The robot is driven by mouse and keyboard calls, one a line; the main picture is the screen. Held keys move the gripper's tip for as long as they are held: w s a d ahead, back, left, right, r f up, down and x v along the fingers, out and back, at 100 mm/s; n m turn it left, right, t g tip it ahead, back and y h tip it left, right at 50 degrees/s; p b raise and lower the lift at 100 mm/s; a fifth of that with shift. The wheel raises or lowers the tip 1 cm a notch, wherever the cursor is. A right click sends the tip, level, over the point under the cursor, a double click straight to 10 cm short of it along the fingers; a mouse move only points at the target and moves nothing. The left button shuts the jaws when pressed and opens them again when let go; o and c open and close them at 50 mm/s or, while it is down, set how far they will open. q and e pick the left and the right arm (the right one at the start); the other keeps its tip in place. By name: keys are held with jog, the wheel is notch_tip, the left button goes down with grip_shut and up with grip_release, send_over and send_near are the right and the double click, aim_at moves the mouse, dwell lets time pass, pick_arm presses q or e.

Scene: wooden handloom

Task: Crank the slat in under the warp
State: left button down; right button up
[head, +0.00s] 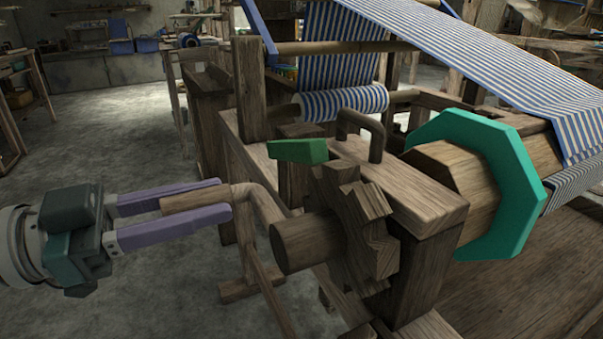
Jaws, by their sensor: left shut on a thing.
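My left gripper (200,207) comes in from the left, its two purple fingers shut on the wooden crank handle (188,199). The crank's bent arm (268,208) leads toward the end of a thick wooden shaft (300,243) with a toothed wooden wheel (362,235). A green pawl (298,151) sits above the wheel, at its upper left. Beyond the post is the octagonal warp beam (455,175) with a teal flange (500,190). The blue and white striped warp (480,62) slopes down over the beam. I cannot make out a separate slat. My right gripper is not in view.
A striped cloth roll (342,103) lies behind. The grey floor at the left is open around my left arm.

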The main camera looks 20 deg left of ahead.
pick_arm(q)
jog(key=shift+r+m+p, duration=0.3)
jog(key=shift+r+p, duration=0.05)
jog(key=shift+p, duration=0.1)
dwell(0.4)
jog(key=shift+r+m+p, duration=0.5)
jog(key=shift+p, duration=0.15)
jog(key=r+m+p, duration=0.2)
jog(key=shift+s+d+p, duration=0.1)
jog(key=shift+d+p, duration=0.15)
jog(key=shift+p, duration=0.1)
jog(key=s+d+r+m+p, duration=0.5)
jog(key=m+p, duration=0.4)
jog(key=m, duration=0.4)
jog(key=shift+s+d+r+m+p, duration=0.15)
jog(key=shift+d+r+m+p, duration=0.15)
jog(key=shift+d+r, duration=0.25)
jog(key=shift+s+d+f, duration=0.15)
jog(key=shift+s+d, duration=0.1)
jog(key=shift+d, duration=0.05)
dwell(0.4)
